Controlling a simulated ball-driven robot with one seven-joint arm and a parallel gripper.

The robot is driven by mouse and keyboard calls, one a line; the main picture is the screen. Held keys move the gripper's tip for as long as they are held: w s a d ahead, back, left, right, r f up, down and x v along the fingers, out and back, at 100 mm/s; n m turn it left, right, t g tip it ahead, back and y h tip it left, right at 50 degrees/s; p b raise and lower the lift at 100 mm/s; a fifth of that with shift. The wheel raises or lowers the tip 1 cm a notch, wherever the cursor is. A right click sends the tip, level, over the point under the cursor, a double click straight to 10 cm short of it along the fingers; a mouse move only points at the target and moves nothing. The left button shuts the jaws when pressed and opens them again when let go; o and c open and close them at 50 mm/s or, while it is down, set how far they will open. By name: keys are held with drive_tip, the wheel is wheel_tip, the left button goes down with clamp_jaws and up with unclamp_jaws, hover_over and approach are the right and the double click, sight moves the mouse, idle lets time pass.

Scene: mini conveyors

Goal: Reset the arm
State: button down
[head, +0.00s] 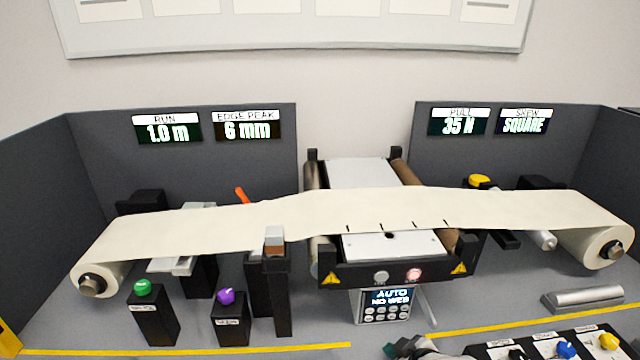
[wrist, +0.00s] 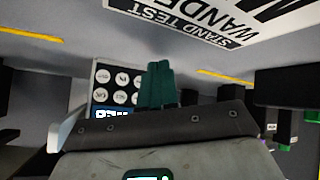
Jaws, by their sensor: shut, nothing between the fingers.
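My gripper (wrist: 159,68) shows in the wrist view as two dark green fingers pressed together, shut and empty. Behind the fingers in that view is the keypad panel (wrist: 103,75) with round white buttons. I cannot tell the distance between them.
A cream web (head: 270,216) runs between two rolls, over a central machine (head: 393,270) with a lit "AUTO NO WEB" display (head: 391,297). Green (head: 142,287) and purple (head: 226,296) knobs stand on posts at front left. A metal bar (head: 585,299) lies at right.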

drive_tip(key=s+m, duration=0.1)
drive_tip(key=s, duration=0.3)
drive_tip(key=s+d+r+m+g, duration=0.1)
drive_tip(key=s, duration=0.2)
drive_tip(key=s+m+h, duration=0.1)
drive_tip(key=s, duration=0.3)
drive_tip(key=shift+s+d+r+g, duration=0.2)
drive_tip(key=shift+s+d+g, duration=0.1)
drive_tip(key=shift+g, duration=0.1)
drive_tip(key=s+d+r+m+g+h, duration=0.1)
drive_tip(key=s+d+r+m, duration=0.1)
drive_tip(key=s, duration=0.5)
drive_tip(key=s+d+r+m+g+h, duration=0.1)
drive_tip(key=s+d+r+m, duration=0.1)
drive_tip(key=s, duration=0.4)
drive_tip(key=s+d+f+m+g, duration=0.1)
drive_tip(key=s+f+g, duration=0.3)
drive_tip(key=s, duration=0.7)
drive_tip(key=shift+s+d+f, duration=0.25)
drive_tip(key=shift+d+f, duration=0.15)
drive_tip(key=shift+f, duration=0.45)
